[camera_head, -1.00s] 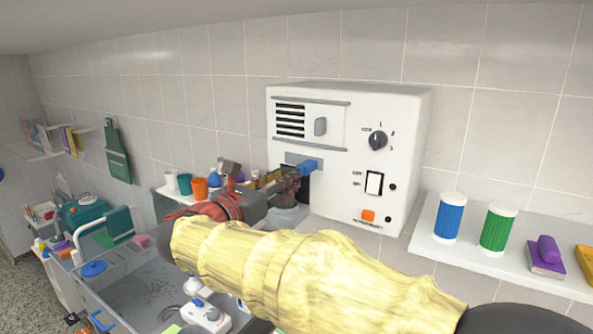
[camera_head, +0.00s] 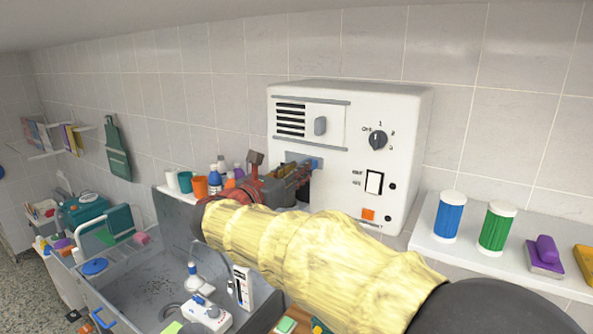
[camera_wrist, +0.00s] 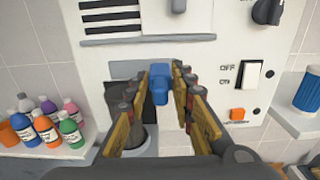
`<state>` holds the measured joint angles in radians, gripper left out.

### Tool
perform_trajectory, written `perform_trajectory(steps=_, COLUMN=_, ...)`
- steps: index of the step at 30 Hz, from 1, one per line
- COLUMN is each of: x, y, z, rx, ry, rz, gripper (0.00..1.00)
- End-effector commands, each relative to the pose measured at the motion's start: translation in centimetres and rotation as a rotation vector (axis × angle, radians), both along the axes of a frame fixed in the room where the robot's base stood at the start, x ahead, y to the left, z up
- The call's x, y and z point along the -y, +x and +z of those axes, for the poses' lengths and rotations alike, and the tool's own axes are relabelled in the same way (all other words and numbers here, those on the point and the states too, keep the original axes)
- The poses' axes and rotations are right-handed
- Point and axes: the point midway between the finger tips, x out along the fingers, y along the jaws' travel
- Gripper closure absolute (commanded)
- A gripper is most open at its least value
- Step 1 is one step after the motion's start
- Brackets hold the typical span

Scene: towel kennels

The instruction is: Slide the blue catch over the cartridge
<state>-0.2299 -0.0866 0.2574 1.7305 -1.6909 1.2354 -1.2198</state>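The blue catch (camera_head: 314,163) sits on the front of a white wall unit (camera_head: 345,108), beside a recessed opening. In the wrist view the catch (camera_wrist: 160,84) stands between the fingertips of my gripper (camera_wrist: 164,72). The fingers are apart, one on each side of it; I cannot tell whether they touch it. In the head view my gripper (camera_head: 304,172) hides part of the catch and opening. A dark grey round body (camera_wrist: 140,138), possibly the cartridge, shows low in the opening, partly behind the left finger.
The unit bears a dial (camera_head: 378,140), a white switch (camera_head: 374,183) and an orange button (camera_head: 368,215). Bottles (camera_wrist: 45,125) stand on a shelf to the left. Blue (camera_head: 450,217) and green (camera_head: 497,227) canisters stand on the right shelf. A grey sink (camera_head: 150,280) lies below left.

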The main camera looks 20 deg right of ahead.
Motion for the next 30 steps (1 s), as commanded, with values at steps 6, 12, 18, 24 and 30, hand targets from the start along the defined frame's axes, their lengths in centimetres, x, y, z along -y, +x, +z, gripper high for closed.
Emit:
perform_trajectory(steps=6, x=0.0, y=0.0, z=0.0, rx=0.000, ry=0.000, rz=0.000, gripper=0.93)
perform_trajectory(steps=12, x=0.0, y=0.0, z=0.0, rx=0.000, ry=0.000, rz=0.000, gripper=1.00)
perform_trajectory(steps=18, x=0.0, y=0.0, z=0.0, rx=0.000, ry=0.000, rz=0.000, gripper=1.00)
perform_trajectory(steps=24, x=-0.1, y=0.1, z=0.0, rx=-0.001, ry=0.001, rz=0.000, gripper=1.00)
perform_trajectory(steps=30, x=-1.7, y=2.5, z=0.1, rx=-0.004, ry=0.000, rz=0.002, gripper=1.00)
